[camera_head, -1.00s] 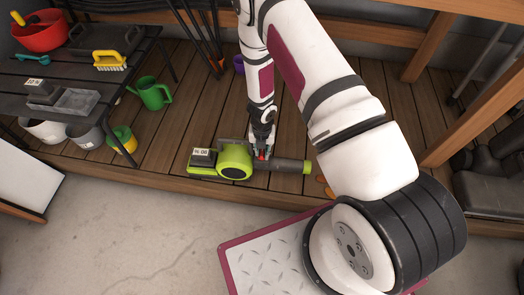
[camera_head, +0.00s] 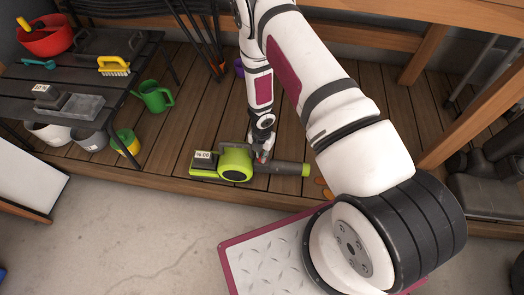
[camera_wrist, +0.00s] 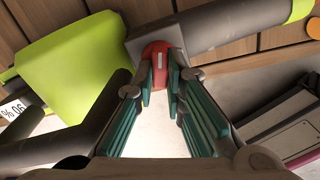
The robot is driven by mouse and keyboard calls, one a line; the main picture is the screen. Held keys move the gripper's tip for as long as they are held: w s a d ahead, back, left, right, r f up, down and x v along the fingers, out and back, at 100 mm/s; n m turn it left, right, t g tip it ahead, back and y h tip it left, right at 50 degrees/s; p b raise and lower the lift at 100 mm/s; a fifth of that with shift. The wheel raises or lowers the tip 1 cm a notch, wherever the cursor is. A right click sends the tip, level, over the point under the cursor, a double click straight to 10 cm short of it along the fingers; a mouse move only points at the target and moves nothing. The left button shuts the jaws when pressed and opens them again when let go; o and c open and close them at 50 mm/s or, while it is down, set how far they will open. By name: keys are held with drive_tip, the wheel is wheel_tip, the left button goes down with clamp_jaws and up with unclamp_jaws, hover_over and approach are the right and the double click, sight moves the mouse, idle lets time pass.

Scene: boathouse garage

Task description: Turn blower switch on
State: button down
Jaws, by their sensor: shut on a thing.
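The green and dark grey blower (camera_head: 236,162) lies on the wooden deck, its nozzle pointing right. My gripper (camera_head: 262,156) reaches down to the blower, just right of the green body. In the wrist view the blower's green housing (camera_wrist: 75,62) fills the left side. A red switch (camera_wrist: 157,62) with a pale mark sits at the base of the dark tube. My gripper (camera_wrist: 161,80) has its teal-padded fingers close on both sides of the red switch, shut on it. The fingertips partly hide the switch's sides.
A dark table (camera_head: 62,118) with a brush, trays and a red bowl stands at the left. A green watering can (camera_head: 154,96) and pots sit near it. A wooden post (camera_head: 478,118) rises at the right. Bare deck lies behind the blower.

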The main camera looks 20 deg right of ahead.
drive_tip(key=m+p, duration=0.1)
drive_tip(key=m, duration=0.2)
drive_tip(key=shift+m+p, duration=0.3)
drive_tip(key=shift+p, duration=0.1)
drive_tip(key=shift+w+m+b, duration=0.1)
drive_tip(key=shift+m+b, duration=0.2)
drive_tip(key=shift+m, duration=1.8)
drive_tip(key=c, duration=1.9)
unclamp_jaws()
drive_tip(key=shift+r, duration=0.1)
wheel_tip(320, 180, up, 12)
drive_tip(key=shift+f, duration=0.1)
